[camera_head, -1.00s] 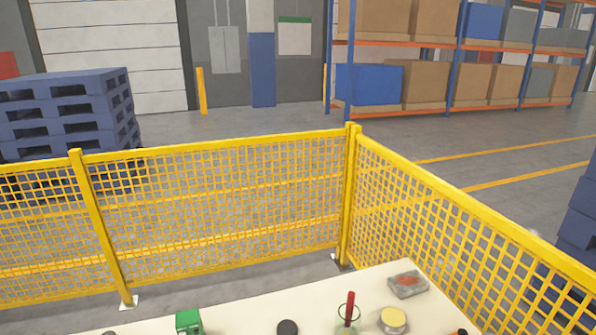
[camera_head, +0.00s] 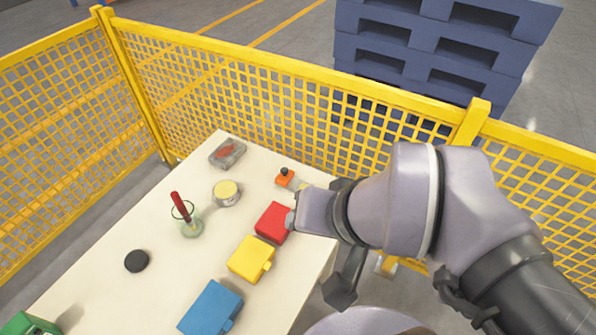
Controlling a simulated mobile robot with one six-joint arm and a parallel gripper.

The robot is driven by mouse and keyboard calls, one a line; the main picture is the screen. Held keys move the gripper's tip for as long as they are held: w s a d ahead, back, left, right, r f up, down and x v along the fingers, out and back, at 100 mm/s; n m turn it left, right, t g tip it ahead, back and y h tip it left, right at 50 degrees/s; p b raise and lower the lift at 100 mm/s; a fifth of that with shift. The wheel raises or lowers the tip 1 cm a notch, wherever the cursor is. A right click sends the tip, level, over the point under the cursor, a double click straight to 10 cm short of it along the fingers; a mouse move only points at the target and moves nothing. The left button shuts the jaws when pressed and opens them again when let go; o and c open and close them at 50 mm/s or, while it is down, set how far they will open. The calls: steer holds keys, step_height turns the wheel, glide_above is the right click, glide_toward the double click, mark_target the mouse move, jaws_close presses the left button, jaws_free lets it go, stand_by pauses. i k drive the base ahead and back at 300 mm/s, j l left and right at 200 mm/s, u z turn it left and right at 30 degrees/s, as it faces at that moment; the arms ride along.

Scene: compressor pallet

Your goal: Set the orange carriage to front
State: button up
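The orange carriage (camera_head: 285,177) is a small orange block with a black knob on top, at the far right part of the white table. It seems to sit on a pale rail (camera_head: 303,187) that runs off to its right behind my arm, where the rest is hidden. A dark part of my gripper (camera_head: 345,279) shows beside the table's right edge, apart from the carriage. My wrist covers much of the gripper, and I cannot see whether its fingers are apart or closed.
Red (camera_head: 273,222), yellow (camera_head: 250,259) and blue (camera_head: 211,308) blocks line the table's right side. A glass with a red stick (camera_head: 187,222), a yellow-topped tin (camera_head: 226,192), a black disc (camera_head: 136,261) and a grey-red block (camera_head: 227,153) stand left. Yellow mesh fence (camera_head: 290,105) runs behind.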

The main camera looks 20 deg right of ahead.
mark_target(284, 178)
steer(key=i+l+u, duration=0.1)
steer(key=i+l, duration=0.15)
steer(key=i+l+u, duration=0.15)
steer(key=l, duration=0.35)
steer(key=i+l+u, duration=0.1)
steer(key=i+l, duration=0.15)
steer(key=l, duration=0.15)
